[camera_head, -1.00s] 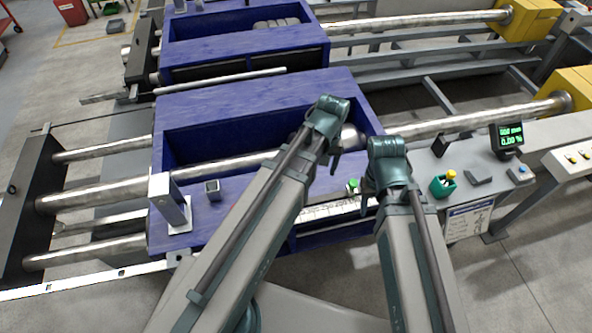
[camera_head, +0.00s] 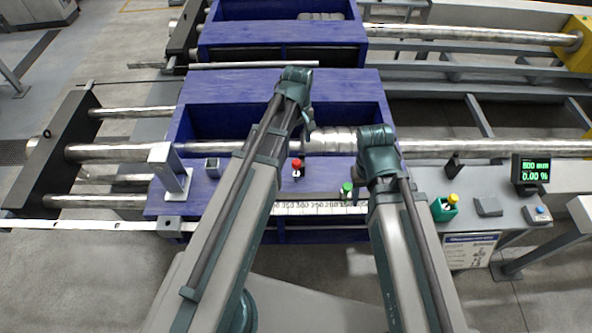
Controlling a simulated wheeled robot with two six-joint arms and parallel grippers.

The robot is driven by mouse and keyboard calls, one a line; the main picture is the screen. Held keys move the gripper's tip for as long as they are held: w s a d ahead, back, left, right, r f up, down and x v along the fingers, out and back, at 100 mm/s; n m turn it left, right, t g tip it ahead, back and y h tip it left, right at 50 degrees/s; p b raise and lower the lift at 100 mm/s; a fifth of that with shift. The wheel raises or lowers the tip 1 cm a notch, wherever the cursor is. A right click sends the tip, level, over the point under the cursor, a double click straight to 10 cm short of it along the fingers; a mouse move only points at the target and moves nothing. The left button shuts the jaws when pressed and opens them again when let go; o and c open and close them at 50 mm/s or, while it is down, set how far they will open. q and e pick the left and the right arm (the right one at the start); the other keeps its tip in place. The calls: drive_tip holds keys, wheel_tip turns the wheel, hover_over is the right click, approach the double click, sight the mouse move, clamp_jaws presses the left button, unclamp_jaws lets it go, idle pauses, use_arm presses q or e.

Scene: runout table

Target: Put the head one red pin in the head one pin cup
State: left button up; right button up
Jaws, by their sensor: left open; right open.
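The red pin (camera_head: 297,165) has a red head on a dark stem and stands on the blue frame, right of my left forearm. A small grey square cup (camera_head: 212,168), open at the top, sits on the blue frame further left. A green cup (camera_head: 444,208) with a yellow-topped piece stands on the grey panel at right; I cannot tell which one is the pin cup. My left gripper (camera_head: 309,124) is open and empty, above and beyond the red pin. My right gripper (camera_head: 360,190) is open, mostly hidden by its wrist, near a green-headed pin (camera_head: 347,188).
A grey upright bracket (camera_head: 169,170) stands left of the grey cup. A measuring scale (camera_head: 325,209) runs along the blue frame's front edge. A display (camera_head: 530,172), a grey block (camera_head: 488,206) and a blue button (camera_head: 538,213) are on the right panel. Steel bars cross behind.

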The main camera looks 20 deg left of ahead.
sight(297, 162)
use_arm(q)
wheel_tip(297, 162, down, 8)
drive_tip(key=b, duration=0.7)
wheel_tip(297, 162, down, 5)
drive_tip(key=b, duration=0.5)
drive_tip(key=shift+s+a+f, duration=0.1)
drive_tip(key=shift+s, duration=0.05)
clamp_jaws()
